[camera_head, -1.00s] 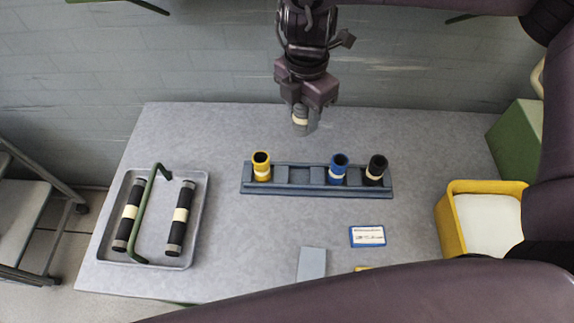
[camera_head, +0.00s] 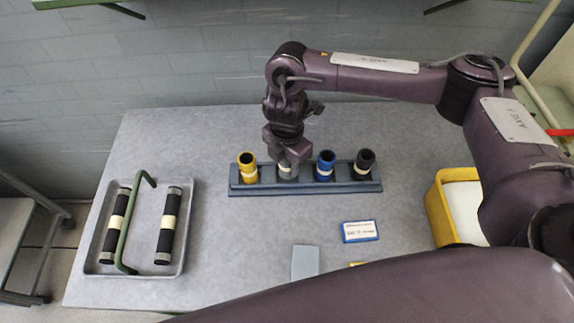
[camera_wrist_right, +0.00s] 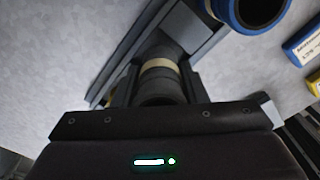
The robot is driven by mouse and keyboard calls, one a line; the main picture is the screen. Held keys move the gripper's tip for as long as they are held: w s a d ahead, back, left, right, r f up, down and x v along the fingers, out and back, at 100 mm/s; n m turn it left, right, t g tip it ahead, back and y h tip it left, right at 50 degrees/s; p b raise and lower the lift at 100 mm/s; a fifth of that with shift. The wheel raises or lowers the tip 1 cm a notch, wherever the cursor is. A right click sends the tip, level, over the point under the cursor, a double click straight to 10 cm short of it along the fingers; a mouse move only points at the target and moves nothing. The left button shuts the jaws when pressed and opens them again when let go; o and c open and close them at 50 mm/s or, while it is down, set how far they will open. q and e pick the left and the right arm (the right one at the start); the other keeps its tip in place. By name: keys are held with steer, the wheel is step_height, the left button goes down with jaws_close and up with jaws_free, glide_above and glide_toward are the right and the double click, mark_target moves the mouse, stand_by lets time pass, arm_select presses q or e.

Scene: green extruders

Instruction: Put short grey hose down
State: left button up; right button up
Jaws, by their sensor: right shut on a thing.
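The short grey hose (camera_head: 287,172) stands upright in the blue-grey rack (camera_head: 300,188), between the yellow hose (camera_head: 247,168) and the blue hose (camera_head: 325,166). My right gripper (camera_head: 289,160) is above it and shut on it. In the right wrist view the grey hose (camera_wrist_right: 160,78) with its cream band sits between my fingers, against the rack (camera_wrist_right: 120,66). Its lower end is hidden, so I cannot tell whether it touches the slot floor. A black hose (camera_head: 363,166) stands at the rack's right end. My left gripper is not in view.
A grey tray (camera_head: 176,262) with a green handle and two long black hoses stands at the left. A yellow bin (camera_head: 440,213) is at the right. A blue-framed label card (camera_head: 360,232) and a grey flat block (camera_head: 305,262) lie in front of the rack.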

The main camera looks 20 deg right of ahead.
steer(key=shift+f, duration=1)
steer(key=shift+f, duration=0.1)
steer(key=o, duration=1.1)
step_height(320, 180, up, 12)
steer(key=shift+r+p, duration=0.15)
steer(key=shift+p, duration=0.3)
